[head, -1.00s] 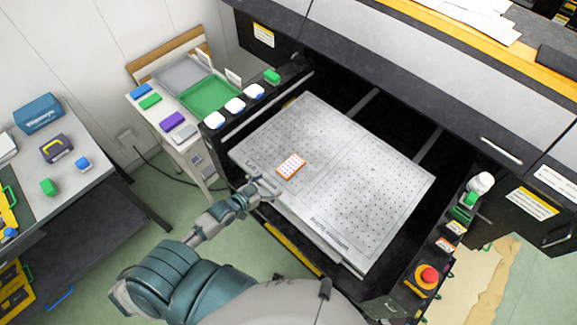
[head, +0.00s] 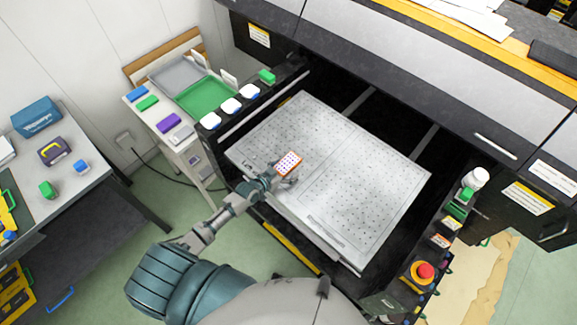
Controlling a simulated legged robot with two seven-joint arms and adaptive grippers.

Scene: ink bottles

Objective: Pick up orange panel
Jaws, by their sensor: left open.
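The orange panel (head: 289,164) is a small rectangle with a pale face and dark dots. It lies on the grey perforated plate (head: 350,190), left of the plate's middle. My left gripper (head: 282,177) is open at the panel's near edge, with its fingers close around that end. I cannot tell whether the fingers touch the panel. My right gripper does not show.
The plate sits in a dark machine bay. White caps (head: 230,106) and a green block (head: 267,76) line its left rail. A red button (head: 425,271) is at the right. A side shelf holds a green tray (head: 207,97).

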